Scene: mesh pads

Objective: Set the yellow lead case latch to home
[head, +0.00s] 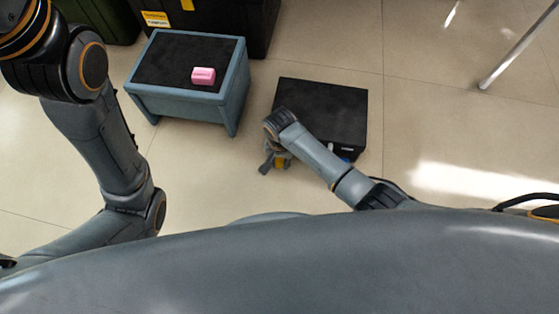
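A low black case (325,105) stands on the floor right of centre. Its front side is partly hidden by my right arm. A small white piece (331,148) and a bit of blue (346,159) show at that side; I cannot tell whether either is a latch. My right gripper (274,162) is at the case's front left corner, pointing down. A small yellow patch (281,163) shows at its fingers; I cannot tell if it is a latch or part of the gripper. The finger opening is too small to judge. My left gripper is out of view.
A blue-grey stool (181,102) with a dark top stands left of the case, with a pink block (203,76) on it. A large black box (216,20) stands behind. A metal pole (513,50) is at upper right. Floor between stool and case is clear.

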